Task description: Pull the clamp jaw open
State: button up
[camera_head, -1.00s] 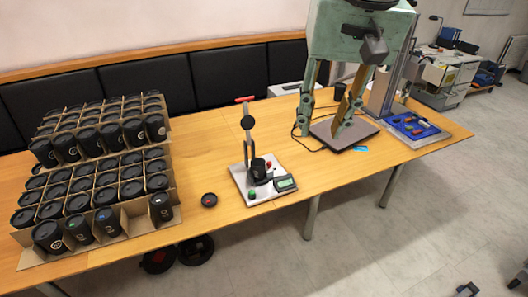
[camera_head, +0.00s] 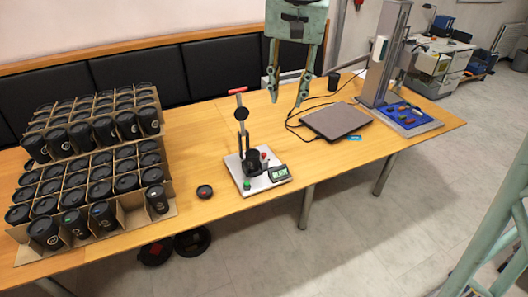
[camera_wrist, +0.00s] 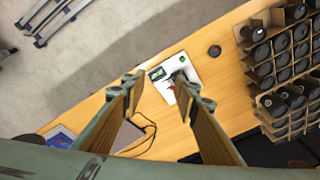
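The clamp fixture (camera_head: 280,187) has a pale base plate, an upright post and a lever with a red bar handle (camera_head: 238,91). A dark cup-like part (camera_head: 252,162) sits in it, upright.
Cardboard crates of black cups (camera_head: 88,205) fill the table's left. A small dark disc (camera_head: 204,191) lies left of the fixture. A grey flat plate (camera_head: 335,120) with cables, a tall column (camera_head: 383,60) and a blue tray (camera_head: 408,120) stand right.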

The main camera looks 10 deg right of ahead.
jog(key=w+f+m+g, duration=0.1)
jog(key=w+f, duration=0.5)
jog(key=w, duration=0.2)
jog(key=w+f+m, duration=0.2)
jog(key=w+f, duration=0.4)
jog(key=w, duration=0.2)
jog(key=m+g+p, duration=0.1)
jog(key=m, duration=0.1)
send_over(264, 154)
notch_tip(264, 154, down, 16)
jog(key=shift+w+f, duration=0.15)
jog(key=shift+f, duration=0.05)
jog(key=shift+f, duration=0.1)
jog(key=shift+f+b, duration=0.5)
jog(key=shift+f, duration=6.3)
jog(key=shift+c, duration=0.3)
grip_shut()
